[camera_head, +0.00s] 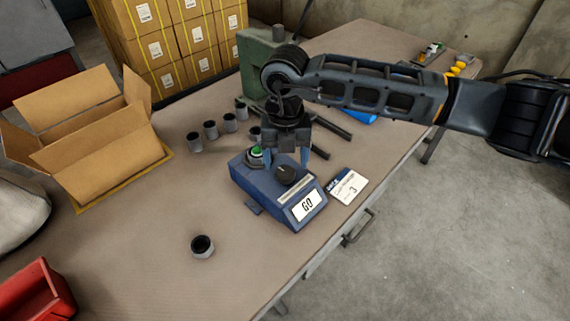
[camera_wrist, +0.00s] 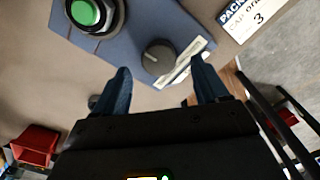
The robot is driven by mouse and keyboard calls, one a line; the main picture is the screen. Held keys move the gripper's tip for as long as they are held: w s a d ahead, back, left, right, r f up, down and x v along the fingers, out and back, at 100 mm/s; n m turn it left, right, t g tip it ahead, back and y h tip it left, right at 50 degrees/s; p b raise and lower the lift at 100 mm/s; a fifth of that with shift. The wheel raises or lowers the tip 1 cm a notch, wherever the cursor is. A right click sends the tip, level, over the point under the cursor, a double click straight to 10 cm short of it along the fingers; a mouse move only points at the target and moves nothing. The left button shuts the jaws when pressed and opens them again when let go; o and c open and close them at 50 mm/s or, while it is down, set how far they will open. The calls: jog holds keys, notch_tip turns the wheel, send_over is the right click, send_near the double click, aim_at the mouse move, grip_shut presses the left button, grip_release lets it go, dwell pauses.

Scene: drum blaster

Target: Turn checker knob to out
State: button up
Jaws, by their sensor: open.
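The checker is a blue box (camera_head: 262,196) on the table, with a sloped display that reads "GO". Its dark round knob (camera_head: 287,175) sits on top, and also shows in the wrist view (camera_wrist: 158,58) with a light pointer mark. A green button (camera_head: 255,151) in a dark collar is beside the knob, also in the wrist view (camera_wrist: 84,12). My gripper (camera_head: 290,158) is above the checker, pointing down over the knob area. In the wrist view its two blue fingers (camera_wrist: 160,78) are spread and empty, with the knob beyond and between them. I cannot read the "out" label.
A white and blue card (camera_head: 347,187) lies right of the checker. Several grey cups (camera_head: 211,130) stand behind it, and one cup (camera_head: 202,246) stands in front. An open cardboard box (camera_head: 95,140) is at left, a red bin (camera_head: 38,290) at lower left. The front table is mostly clear.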

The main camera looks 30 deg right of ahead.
aim_at(285, 171)
jog(key=shift+f, duration=1.65)
jog(key=c, duration=1.1)
